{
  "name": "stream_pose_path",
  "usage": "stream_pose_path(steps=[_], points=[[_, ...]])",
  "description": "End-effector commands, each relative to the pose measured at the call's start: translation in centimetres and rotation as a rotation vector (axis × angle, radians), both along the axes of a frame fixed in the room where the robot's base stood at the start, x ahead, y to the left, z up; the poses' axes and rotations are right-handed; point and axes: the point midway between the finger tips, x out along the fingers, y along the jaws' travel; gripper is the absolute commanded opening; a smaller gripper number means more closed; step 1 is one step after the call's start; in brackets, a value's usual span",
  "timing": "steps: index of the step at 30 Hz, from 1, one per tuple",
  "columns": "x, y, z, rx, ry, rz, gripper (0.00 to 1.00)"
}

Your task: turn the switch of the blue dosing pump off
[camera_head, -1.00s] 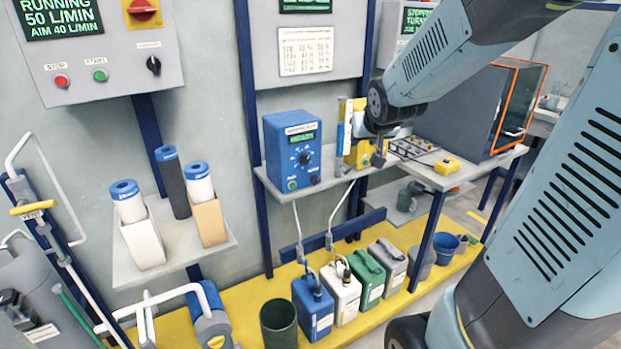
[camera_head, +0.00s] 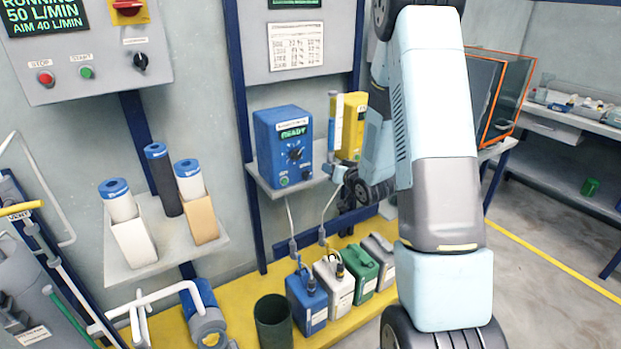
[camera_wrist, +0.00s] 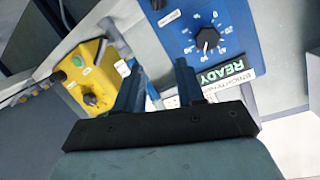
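The blue dosing pump (camera_head: 285,150) stands on a shelf against the wall. Its green display reads READY, and a black dial sits on its front. The pump also shows in the wrist view (camera_wrist: 215,35), turned upside down, with its dial (camera_wrist: 207,38) facing me. A small black knob (camera_wrist: 158,3) shows at the top edge there, beside a white label; its setting cannot be read. My gripper (camera_wrist: 158,88) has its two dark fingers apart, with nothing between them. In the head view my gripper is right of the pump, apart from it and partly hidden by my arm.
A yellow pump (camera_head: 352,125) stands right of the blue one and also shows in the wrist view (camera_wrist: 92,75). Several canisters (camera_head: 335,285) stand on the yellow floor strip below. A control panel (camera_head: 90,45) hangs at upper left. Open floor lies at the right.

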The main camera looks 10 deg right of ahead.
Motion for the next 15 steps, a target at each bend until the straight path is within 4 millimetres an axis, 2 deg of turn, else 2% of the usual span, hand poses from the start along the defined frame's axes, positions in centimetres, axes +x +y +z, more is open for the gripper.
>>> stream_pose_path(steps=[1,6,10,15], points=[[-0.1,-0.1,-1.6,0.033,-0.011,0.007,0.38],[-0.6,0.1,-5.1,0.147,-0.079,0.038,0.38],[-1.3,0.2,-7.0,0.224,-0.122,0.055,0.38],[-2.0,0.2,-8.4,0.287,-0.159,0.065,0.38]])
